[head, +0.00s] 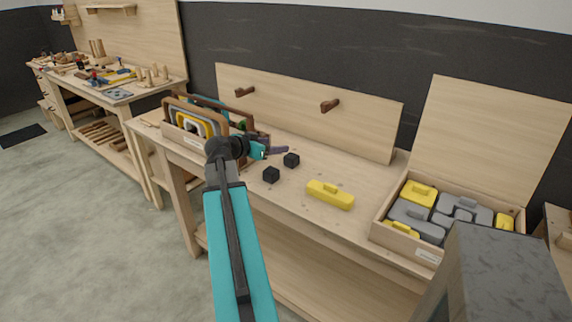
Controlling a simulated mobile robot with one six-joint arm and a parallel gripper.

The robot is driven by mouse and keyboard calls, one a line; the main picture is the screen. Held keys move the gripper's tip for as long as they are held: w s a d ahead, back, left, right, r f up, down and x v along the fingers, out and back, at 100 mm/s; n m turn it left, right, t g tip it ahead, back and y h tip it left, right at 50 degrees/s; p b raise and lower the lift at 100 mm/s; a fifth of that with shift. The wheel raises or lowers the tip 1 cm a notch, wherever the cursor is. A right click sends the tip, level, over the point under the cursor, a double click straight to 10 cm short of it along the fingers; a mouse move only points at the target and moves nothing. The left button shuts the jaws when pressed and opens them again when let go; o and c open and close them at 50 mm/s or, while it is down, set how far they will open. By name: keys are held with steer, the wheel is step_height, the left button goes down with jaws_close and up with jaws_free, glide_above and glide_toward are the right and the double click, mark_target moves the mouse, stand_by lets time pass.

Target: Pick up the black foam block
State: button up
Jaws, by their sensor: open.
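Two small black foam blocks lie on the light wooden bench (375,222). The nearer black foam block (271,175) is left of the farther black foam block (291,160), with a small gap between them. My gripper (264,150), at the end of my teal arm, is over the bench, up and left of both blocks in the picture. It is small here and open, with no block in its jaws. A thin purplish piece (279,150) shows just right of its tip; I cannot tell whether they touch.
A yellow block (330,194) lies right of the black blocks. An open wooden box (378,232) with grey and yellow forms stands at right. A rack of curved frames (183,139) stands behind my arm at left. A backboard with pegs (300,108) lines the back.

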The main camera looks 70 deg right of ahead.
steer(key=shift+w+f+b, duration=0.2)
steer(key=shift+f+b, duration=0.45)
steer(key=shift+f, duration=0.25)
steer(key=b, duration=0.5)
glide_toward(288, 158)
steer(key=shift+w+a+r, duration=0.25)
steer(key=shift+a+r, duration=0.1)
steer(key=shift+a, duration=0.05)
steer(key=shift+p, duration=0.3)
steer(key=p+x, duration=0.1)
steer(key=x, duration=0.6)
steer(key=shift+s+d+f, duration=0.1)
steer(key=shift+d, duration=0.2)
steer(key=shift+s+d+f, duration=0.15)
steer(key=shift+d+f, duration=0.1)
steer(key=shift+d, duration=0.15)
steer(key=shift+d+p, duration=0.1)
steer(key=shift+p, duration=0.2)
steer(key=shift+f+p+x, duration=0.2)
steer(key=shift+p+x, duration=0.6)
steer(key=shift+x, duration=1.7)
steer(key=shift+s, duration=0.1)
